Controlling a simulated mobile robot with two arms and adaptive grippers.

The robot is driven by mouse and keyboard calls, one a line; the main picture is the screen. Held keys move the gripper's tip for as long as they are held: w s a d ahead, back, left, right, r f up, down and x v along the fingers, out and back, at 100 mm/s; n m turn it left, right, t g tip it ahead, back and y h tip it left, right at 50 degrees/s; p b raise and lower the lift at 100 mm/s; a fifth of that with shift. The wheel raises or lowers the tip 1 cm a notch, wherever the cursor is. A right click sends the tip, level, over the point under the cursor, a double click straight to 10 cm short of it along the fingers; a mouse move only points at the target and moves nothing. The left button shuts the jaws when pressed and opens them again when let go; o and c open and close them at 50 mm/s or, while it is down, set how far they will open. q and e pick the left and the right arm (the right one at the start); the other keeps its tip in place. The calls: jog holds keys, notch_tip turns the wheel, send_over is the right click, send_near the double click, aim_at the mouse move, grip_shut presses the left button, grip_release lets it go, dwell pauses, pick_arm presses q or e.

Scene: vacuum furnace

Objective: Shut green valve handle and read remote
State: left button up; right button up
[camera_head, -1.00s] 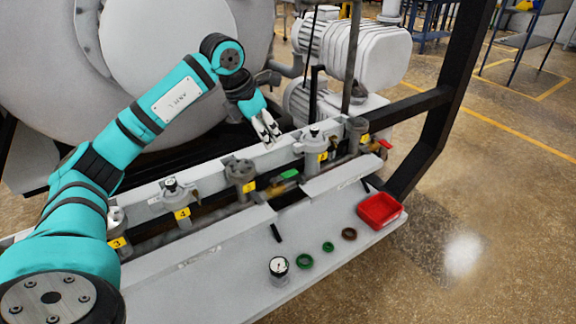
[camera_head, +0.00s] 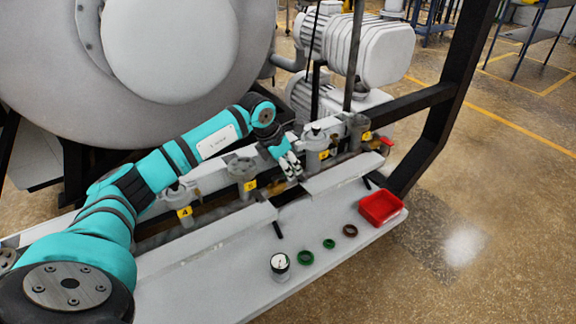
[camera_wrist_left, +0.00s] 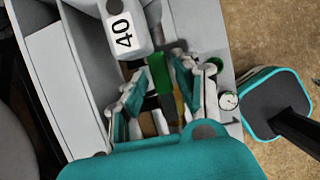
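My left gripper (camera_head: 292,167) is low over the pipe row, between the units tagged with yellow labels, and covers the green valve handle in the head view. In the left wrist view the green handle (camera_wrist_left: 160,73) lies between the two spread fingers of my left gripper (camera_wrist_left: 157,80). A gap shows between the fingers, and whether one touches the handle I cannot tell. A round gauge with a white dial (camera_head: 279,262) stands on the grey shelf; its reading is too small to make out. I see no remote. My right gripper is not in view.
The grey shelf (camera_head: 240,280) also carries green rings (camera_head: 305,259), a brown ring (camera_head: 350,230) and a red tray (camera_head: 381,208). A dark frame post (camera_head: 462,85) stands at the right. Grey valve units (camera_head: 241,172) flank the gripper closely.

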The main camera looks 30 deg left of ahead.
pick_arm(q)
grip_shut()
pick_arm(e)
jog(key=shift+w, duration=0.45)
